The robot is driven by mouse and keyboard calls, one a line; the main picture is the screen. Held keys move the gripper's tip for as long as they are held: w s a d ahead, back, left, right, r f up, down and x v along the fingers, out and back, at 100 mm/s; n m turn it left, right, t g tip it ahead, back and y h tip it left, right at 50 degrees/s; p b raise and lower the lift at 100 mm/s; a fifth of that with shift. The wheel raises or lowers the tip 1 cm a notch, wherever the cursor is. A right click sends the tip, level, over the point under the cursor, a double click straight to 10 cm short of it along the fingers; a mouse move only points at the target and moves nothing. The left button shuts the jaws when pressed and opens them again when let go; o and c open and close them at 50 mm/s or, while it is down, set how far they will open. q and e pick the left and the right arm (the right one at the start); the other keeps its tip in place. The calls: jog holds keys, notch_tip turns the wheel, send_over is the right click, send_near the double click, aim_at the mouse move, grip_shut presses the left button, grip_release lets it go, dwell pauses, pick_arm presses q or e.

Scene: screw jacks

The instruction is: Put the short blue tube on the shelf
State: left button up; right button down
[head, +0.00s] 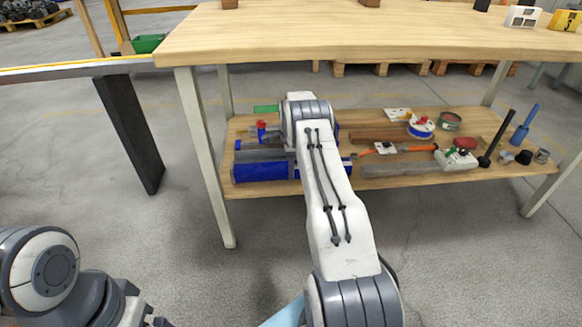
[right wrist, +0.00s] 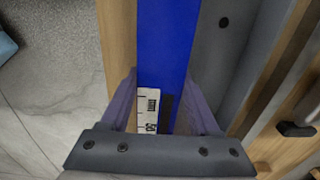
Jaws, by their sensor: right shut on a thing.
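A blue tube (head: 262,172) lies along the front left of the lower wooden shelf (head: 420,183) in the head view. My right arm crosses in front of its right part. In the right wrist view the blue tube (right wrist: 168,45) runs between the fingers of my right gripper (right wrist: 167,105), which is shut on it. A white label marked in mm shows there near the palm. The right gripper's fingers are hidden behind my arm in the head view. Part of my left arm shows at the lower left; its gripper fingers are not seen.
Grey tubes (head: 262,155) lie just behind the blue tube. A red-and-blue item (head: 262,130) stands further back. Several tools, a tape roll (head: 421,127) and a black rod (head: 496,140) fill the shelf's right half. The tabletop (head: 330,35) overhangs; table legs (head: 205,160) flank the shelf.

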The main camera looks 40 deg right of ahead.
jog(key=shift+w, duration=0.1)
jog(key=shift+c, duration=0.6)
grip_release()
jog(key=shift+f, duration=0.1)
notch_tip(320, 180, up, 8)
jog(key=p, duration=0.3)
jog(key=shift+p, duration=0.3)
jog(key=shift+f, duration=0.1)
jog(key=shift+f, duration=0.15)
